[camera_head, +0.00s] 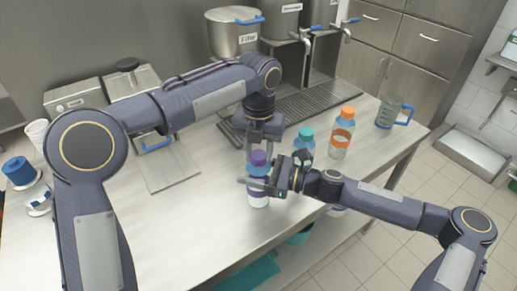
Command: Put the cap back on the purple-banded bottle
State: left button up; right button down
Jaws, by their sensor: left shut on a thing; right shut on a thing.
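The purple-banded bottle (258,201) stands upright near the table's front edge. My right gripper (262,184) reaches in from the right and is shut on the bottle's body. The purple cap (259,157) is at the top of the bottle, below my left gripper (260,150). My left gripper points down from above and is shut on the cap. Whether the cap sits fully on the neck I cannot tell, as the fingers and the small size hide the join.
A teal-capped bottle (304,137) and an orange-capped bottle (342,136) stand close by on the right. A jug with a blue handle (390,113) is farther right. Steel dispensers (233,38) and a drip grate (310,104) are behind.

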pick_arm(q)
jog(key=o, duration=1.1)
notch_tip(320, 180, up, 12)
pick_arm(e)
jog(key=shift+c, duration=1.5)
grip_release()
pick_arm(q)
jog(key=shift+f+b, duration=0.55)
jog(key=shift+f, duration=0.05)
pick_arm(e)
jog(key=v, duration=0.7)
jog(key=shift+d, duration=0.4)
pick_arm(q)
jog(key=shift+d, duration=0.1)
pick_arm(e)
jog(key=shift+s+d, duration=0.1)
jog(key=shift+s, duration=0.05)
